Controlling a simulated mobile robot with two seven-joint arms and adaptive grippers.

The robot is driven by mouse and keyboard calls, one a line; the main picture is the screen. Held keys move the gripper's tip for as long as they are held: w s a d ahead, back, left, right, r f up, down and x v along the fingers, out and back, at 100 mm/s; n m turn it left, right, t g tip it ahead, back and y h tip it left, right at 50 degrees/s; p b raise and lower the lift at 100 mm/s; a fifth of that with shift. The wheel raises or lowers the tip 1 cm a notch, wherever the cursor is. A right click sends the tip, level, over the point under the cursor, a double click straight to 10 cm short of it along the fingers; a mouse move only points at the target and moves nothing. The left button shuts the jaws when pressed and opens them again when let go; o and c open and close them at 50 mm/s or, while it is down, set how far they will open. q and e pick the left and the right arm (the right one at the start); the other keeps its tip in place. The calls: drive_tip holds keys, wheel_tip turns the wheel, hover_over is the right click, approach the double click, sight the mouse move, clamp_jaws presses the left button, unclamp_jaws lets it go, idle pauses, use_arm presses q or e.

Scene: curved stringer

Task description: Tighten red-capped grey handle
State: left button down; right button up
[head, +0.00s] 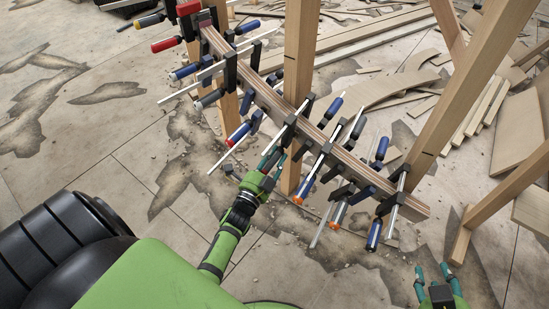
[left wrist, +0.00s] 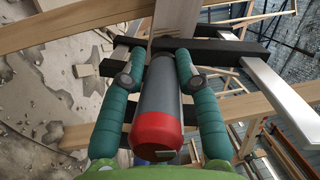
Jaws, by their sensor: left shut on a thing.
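My left gripper (head: 272,160) is at the front side of the curved wooden stringer (head: 265,92), near its middle. In the left wrist view a grey handle (left wrist: 160,88) with a red cap (left wrist: 156,132) lies lengthwise between my two teal fingers. The fingers are shut on its sides, and the cap faces my palm. The handle's far end meets a black clamp bar (left wrist: 190,46) at the stringer. In the head view this handle is hidden by my gripper. My right gripper (head: 436,274) is open and empty at the lower right, away from the stringer.
Several clamps with blue handles (head: 306,183) crowd both sides of the stringer, close to my left gripper. Wooden posts (head: 299,50) stand under and behind it. Planks and curved offcuts (head: 385,88) lie at the back right. The cracked floor (head: 110,130) at left is mostly clear.

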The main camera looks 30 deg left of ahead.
use_arm(q)
drive_tip(key=shift+s+a, duration=0.1)
drive_tip(key=shift+a, duration=0.3)
drive_tip(key=c, duration=1.1)
unclamp_jaws()
drive_tip(key=shift+c, duration=0.2)
drive_tip(key=shift+o, duration=0.8)
drive_tip(key=shift+d, duration=0.1)
drive_tip(key=shift+s+f, duration=0.1)
drive_tip(key=shift+s, duration=0.2)
drive_tip(key=s+d+f, duration=0.1)
drive_tip(key=s, duration=1)
drive_tip(key=shift+s, duration=0.15)
